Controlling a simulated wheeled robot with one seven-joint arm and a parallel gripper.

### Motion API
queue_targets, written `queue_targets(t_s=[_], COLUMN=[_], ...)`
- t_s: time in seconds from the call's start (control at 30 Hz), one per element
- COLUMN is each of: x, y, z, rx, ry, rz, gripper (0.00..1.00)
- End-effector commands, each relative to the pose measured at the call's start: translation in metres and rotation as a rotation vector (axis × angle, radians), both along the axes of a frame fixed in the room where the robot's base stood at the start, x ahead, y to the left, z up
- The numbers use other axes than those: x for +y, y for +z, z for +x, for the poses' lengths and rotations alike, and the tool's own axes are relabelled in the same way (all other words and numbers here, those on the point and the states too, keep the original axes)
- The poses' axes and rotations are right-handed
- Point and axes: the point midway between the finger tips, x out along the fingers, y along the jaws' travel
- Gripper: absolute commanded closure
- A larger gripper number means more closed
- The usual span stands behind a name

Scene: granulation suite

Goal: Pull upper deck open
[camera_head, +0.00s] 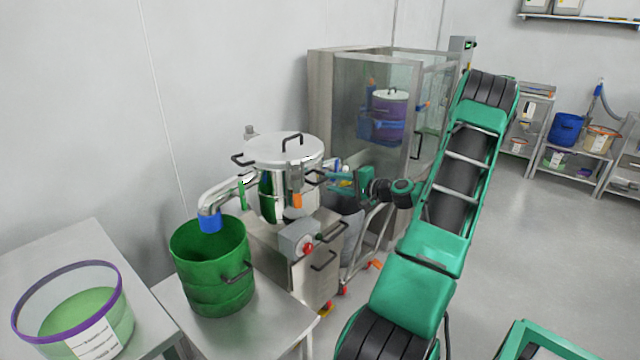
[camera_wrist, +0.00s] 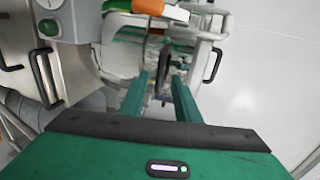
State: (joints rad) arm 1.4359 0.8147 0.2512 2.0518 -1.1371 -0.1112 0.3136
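The steel machine has a round lidded top (camera_head: 285,150) with black handles on its rim and lid. I take this round section as the upper deck, though its seams are hard to make out. My gripper (camera_head: 335,180) is at the right side of this round top, close to a rim handle. In the wrist view my gripper (camera_wrist: 160,78) has its two green fingers apart. A black handle (camera_wrist: 163,72) shows upright between or just beyond the fingertips. I cannot tell whether they touch it. An orange-tipped clamp (camera_wrist: 160,9) is above the fingers.
A green bucket (camera_head: 212,268) stands under the machine's outlet pipe (camera_head: 222,193). A purple-rimmed tub (camera_head: 72,312) is on the table at left. A glass-walled cabinet (camera_head: 372,120) stands behind my arm. The floor at right is mostly clear.

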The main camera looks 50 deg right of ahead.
Motion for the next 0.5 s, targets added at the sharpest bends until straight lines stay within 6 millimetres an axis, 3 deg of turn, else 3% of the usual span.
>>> queue_targets(t_s=[0.2, 0.5], x=[0.003, 0.004], y=[-0.007, -0.011], z=[0.034, 0.052], rx=[0.0, 0.001], ry=[0.002, 0.0], rz=[-0.002, -0.001], gripper=[0.71, 0.71])
